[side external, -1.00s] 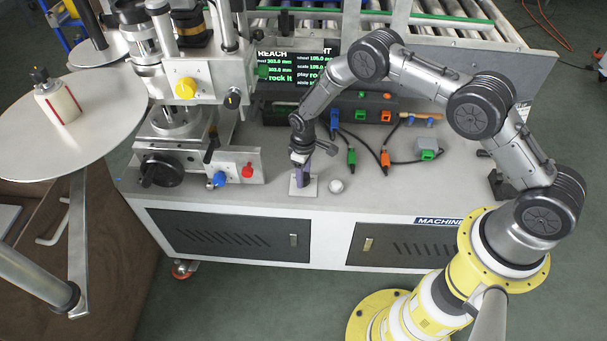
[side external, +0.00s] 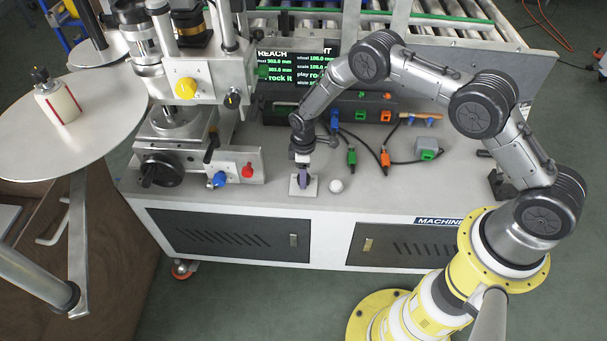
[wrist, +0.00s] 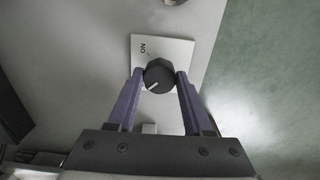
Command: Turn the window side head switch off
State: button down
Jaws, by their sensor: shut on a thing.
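A black rotary knob (wrist: 159,76) with a white pointer line stands on a square white plate (wrist: 183,46) in the wrist view. The pointer line aims to the lower left. The word ON is printed on the plate, above and left of the knob, and the pointer is turned away from it. My gripper (wrist: 160,80) has its two purple fingers on either side of the knob, shut on it. In the side external view my gripper (side external: 304,178) points down over the plate (side external: 299,192) near the bench's front edge, and hides the knob.
A pale round knob (side external: 336,185) sits just right of the plate. The labelling head's base with a blue knob (side external: 219,180) and a red knob (side external: 247,170) stands to the left.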

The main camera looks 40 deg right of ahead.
jog(key=shift+c, duration=1.5)
grip_release()
jog(key=shift+r, duration=0.1)
notch_tip(320, 180, up, 14)
